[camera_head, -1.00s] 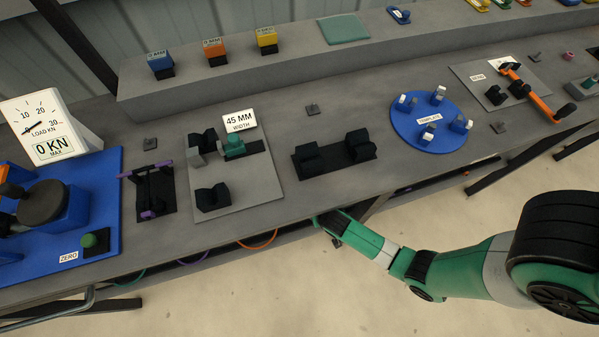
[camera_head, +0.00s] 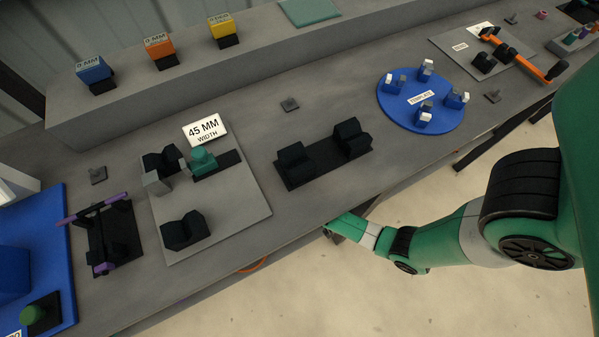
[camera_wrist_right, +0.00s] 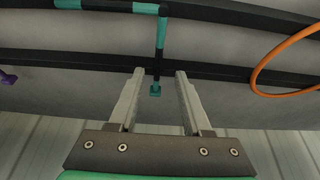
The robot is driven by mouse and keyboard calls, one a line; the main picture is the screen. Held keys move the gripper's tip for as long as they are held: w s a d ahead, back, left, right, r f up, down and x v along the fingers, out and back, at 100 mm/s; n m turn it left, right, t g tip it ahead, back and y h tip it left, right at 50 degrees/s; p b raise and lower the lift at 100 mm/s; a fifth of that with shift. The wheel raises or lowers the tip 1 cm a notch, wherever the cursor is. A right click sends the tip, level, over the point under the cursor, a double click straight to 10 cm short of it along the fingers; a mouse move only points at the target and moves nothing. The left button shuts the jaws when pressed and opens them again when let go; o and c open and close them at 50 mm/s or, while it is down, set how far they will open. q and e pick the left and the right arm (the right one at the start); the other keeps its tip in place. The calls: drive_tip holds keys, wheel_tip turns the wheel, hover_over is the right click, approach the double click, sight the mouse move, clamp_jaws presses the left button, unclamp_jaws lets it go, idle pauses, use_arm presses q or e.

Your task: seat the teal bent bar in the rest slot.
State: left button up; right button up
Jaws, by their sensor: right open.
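A teal bent bar (camera_wrist_right: 162,38) with dark bands shows in the right wrist view. A black rest with two raised blocks (camera_head: 292,160) stands empty on the bench; I cannot tell whether this is the rest slot. My left gripper is not in view.
A grey plate (camera_head: 236,214) with black blocks and a 45 MM sign (camera_head: 205,131) lies left of the rest. A purple bar (camera_head: 90,213) sits on a black stand. A blue round template (camera_head: 400,105) is to the right. An orange loop (camera_wrist_right: 260,75) hangs near my right gripper.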

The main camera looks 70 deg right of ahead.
drive_tip(key=b+x, duration=0.4)
drive_tip(key=x, duration=0.1)
drive_tip(key=shift+d+f, duration=0.1)
drive_tip(key=shift+d, duration=0.15)
clamp_jaws()
idle(1.0)
